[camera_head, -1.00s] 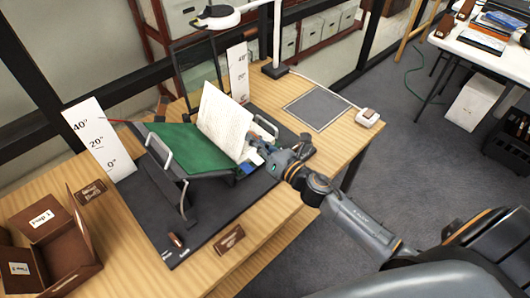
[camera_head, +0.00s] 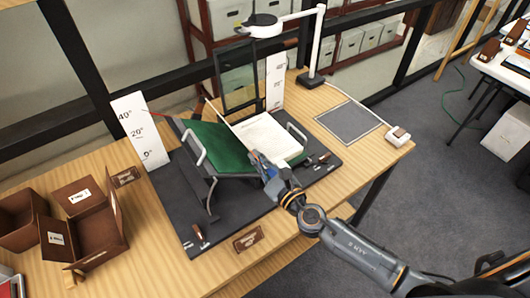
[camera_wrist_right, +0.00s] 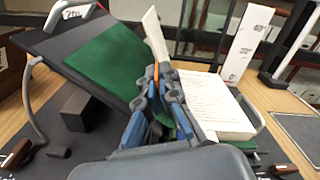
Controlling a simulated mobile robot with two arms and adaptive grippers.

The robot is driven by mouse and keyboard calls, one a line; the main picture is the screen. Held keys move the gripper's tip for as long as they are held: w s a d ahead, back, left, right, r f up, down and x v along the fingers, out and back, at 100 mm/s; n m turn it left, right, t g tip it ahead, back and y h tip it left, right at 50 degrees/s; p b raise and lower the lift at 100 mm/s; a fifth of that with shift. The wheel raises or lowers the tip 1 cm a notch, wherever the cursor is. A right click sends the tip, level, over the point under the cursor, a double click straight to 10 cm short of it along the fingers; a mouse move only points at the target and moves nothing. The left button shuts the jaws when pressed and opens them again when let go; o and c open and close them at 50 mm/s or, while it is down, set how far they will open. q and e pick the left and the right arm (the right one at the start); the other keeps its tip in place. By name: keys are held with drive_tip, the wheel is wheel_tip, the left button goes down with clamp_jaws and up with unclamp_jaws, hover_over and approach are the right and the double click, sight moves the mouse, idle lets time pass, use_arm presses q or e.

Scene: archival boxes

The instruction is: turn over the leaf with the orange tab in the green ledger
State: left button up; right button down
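The green ledger (camera_head: 222,148) lies open on a cradle on the dark mat. Its green left side is bare, and the white page block (camera_head: 268,138) is on the right; both also show in the right wrist view, the green side (camera_wrist_right: 108,65) and the pages (camera_wrist_right: 215,103). One leaf (camera_wrist_right: 156,36) stands up between them, nearly edge-on. My right gripper (camera_wrist_right: 166,85) is at the leaf's near edge, its fingers close together around it. A bit of orange (camera_wrist_right: 157,130), apparently the tab, shows between the fingers. In the head view my right gripper (camera_head: 266,172) hides the leaf's near corner. My left gripper is out of view.
A white angle scale (camera_head: 140,130) stands left of the cradle, another (camera_head: 275,82) behind it. A lamp (camera_head: 262,24) overhangs the back. Brown boxes (camera_head: 85,225) are at the left. A grey pad (camera_head: 348,121) lies flat at the right.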

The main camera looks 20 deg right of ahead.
drive_tip(key=shift+s+a+f+n, duration=0.1)
drive_tip(key=shift+a+f+n, duration=0.1)
drive_tip(key=shift+a+n, duration=0.4)
drive_tip(key=c, duration=2)
unclamp_jaws()
drive_tip(key=shift+d, duration=0.1)
drive_tip(key=shift+c, duration=0.2)
drive_tip(key=shift+o, duration=1)
drive_tip(key=shift+f, duration=0.1)
drive_tip(key=v, duration=1.2)
